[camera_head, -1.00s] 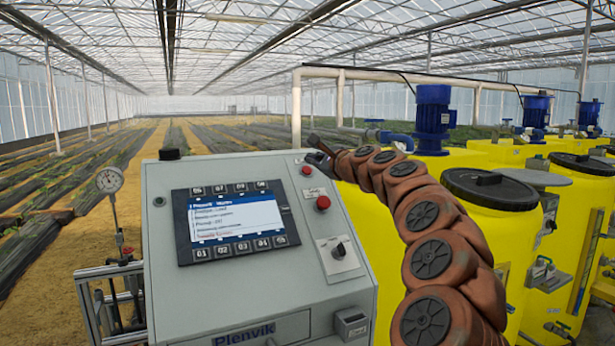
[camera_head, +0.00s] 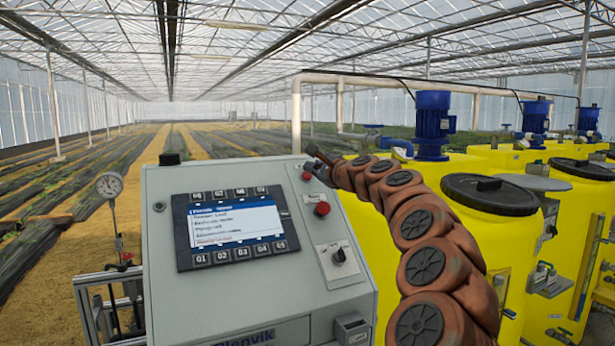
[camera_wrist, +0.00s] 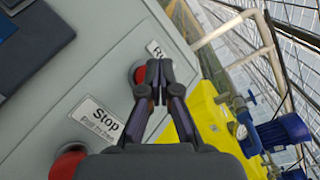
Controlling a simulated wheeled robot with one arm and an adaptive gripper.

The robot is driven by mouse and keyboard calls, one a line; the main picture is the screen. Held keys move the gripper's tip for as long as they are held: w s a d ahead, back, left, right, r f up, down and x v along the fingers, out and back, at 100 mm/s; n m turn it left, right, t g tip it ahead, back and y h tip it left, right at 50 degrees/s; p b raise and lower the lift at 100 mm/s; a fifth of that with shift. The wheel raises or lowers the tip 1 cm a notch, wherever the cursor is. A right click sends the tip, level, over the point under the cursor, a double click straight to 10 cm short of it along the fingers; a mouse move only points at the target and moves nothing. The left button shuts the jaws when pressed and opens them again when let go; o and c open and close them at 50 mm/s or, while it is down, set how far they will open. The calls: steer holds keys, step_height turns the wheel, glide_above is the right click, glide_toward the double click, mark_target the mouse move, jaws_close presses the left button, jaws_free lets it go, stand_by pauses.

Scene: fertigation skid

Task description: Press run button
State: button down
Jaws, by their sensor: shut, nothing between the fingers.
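A grey control panel (camera_head: 240,300) holds a red button (camera_head: 306,175) near its upper right edge. In the wrist view this red button (camera_wrist: 139,75) sits beside a white label (camera_wrist: 154,48) partly hidden by my fingers, with only an "R" readable. My gripper (camera_wrist: 157,68) is shut and empty, its fingertips overlapping the button's right side in that view; I cannot tell whether they touch it. In the head view my gripper (camera_head: 317,158) is at the panel's upper right, mostly hidden by the arm.
A second red button (camera_head: 322,208) is lower on the panel, by a Stop label (camera_wrist: 98,120). A rotary switch (camera_head: 339,256) is below, and a screen (camera_head: 235,225) is at left. Yellow tanks (camera_head: 400,240) with blue motors (camera_head: 433,125) stand at right.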

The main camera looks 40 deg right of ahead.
steer(key=shift+w+f, duration=0.1)
stand_by(0.7)
steer(key=shift+w+f, duration=0.2)
steer(key=shift+w+d+f, duration=0.15)
steer(key=shift+w+f, duration=0.05)
steer(key=shift+f, duration=0.1)
stand_by(0.9)
steer(key=shift+r, duration=0.1)
steer(key=shift+s+r+p, duration=0.55)
steer(key=shift+p, duration=0.1)
steer(key=shift+r, duration=0.1)
steer(key=s+r+p, duration=0.1)
steer(key=s+a+r+p, duration=0.1)
steer(key=s+r+p, duration=0.1)
steer(key=shift+a+r, duration=0.2)
steer(key=shift+r, duration=0.05)
stand_by(0.5)
stand_by(0.5)
